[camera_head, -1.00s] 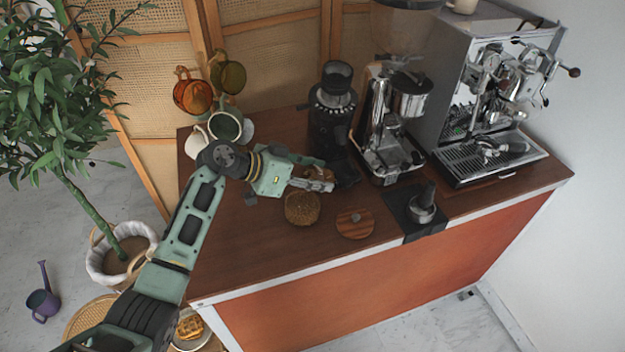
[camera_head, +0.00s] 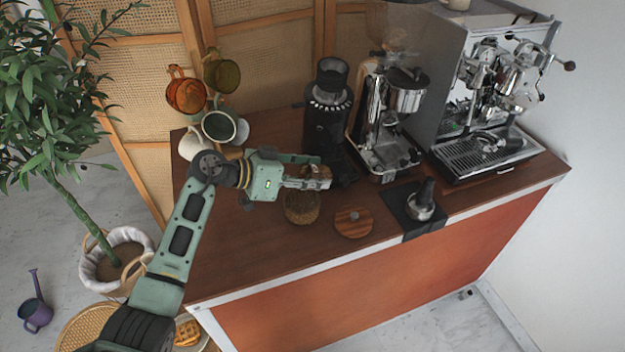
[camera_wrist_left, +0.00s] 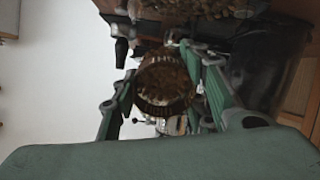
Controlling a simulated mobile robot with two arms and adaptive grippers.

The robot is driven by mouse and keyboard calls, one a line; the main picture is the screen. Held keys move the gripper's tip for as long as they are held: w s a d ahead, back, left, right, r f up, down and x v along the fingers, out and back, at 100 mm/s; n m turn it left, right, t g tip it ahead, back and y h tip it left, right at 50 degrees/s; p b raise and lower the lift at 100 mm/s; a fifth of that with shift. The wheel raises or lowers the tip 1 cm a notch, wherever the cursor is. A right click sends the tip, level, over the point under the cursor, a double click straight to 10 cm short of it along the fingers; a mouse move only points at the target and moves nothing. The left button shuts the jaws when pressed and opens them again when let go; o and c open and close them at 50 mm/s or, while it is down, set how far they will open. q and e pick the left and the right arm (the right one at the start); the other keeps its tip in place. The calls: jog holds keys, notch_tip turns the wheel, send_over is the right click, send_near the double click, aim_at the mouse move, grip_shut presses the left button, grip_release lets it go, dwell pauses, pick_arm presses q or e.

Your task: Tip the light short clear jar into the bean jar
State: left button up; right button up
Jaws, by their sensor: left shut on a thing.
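My left gripper (camera_head: 318,178) is shut on the short clear jar (camera_wrist_left: 165,85), which shows between the green fingers in the wrist view with brown contents and a paler patch. In the head view the held jar (camera_head: 317,172) is small and partly covered by the fingers. The bean jar (camera_head: 302,210) stands upright on the counter just below the gripper, full of brown beans. The gripper and held jar are above its rim and cover part of it. Whether anything is falling out cannot be told. My right gripper is not in view.
A round wooden lid (camera_head: 353,222) lies right of the bean jar. A black grinder (camera_head: 328,120) stands close behind the gripper. A tamper (camera_head: 420,200) on a black mat and the espresso machine (camera_head: 490,110) are farther right. Mugs (camera_head: 222,127) hang or stand at left.

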pick_arm(q)
jog(key=shift+a+r+t+h+b, duration=0.15)
jog(key=shift+r+t+h+b, duration=0.25)
jog(key=shift+h+b, duration=0.5)
jog(key=shift+a+r+t+h+b, duration=0.2)
jog(key=shift+t+h+b, duration=0.1)
jog(key=shift+h+b, duration=0.65)
jog(key=shift+s+a+r+t+h+b, duration=0.15)
jog(key=shift+a+t+h+b, duration=0.1)
jog(key=shift+h+b, duration=0.75)
jog(key=shift+a+r+t+h+b, duration=0.2)
jog(key=shift+h+b, duration=0.35)
jog(key=shift+b, duration=0.7)
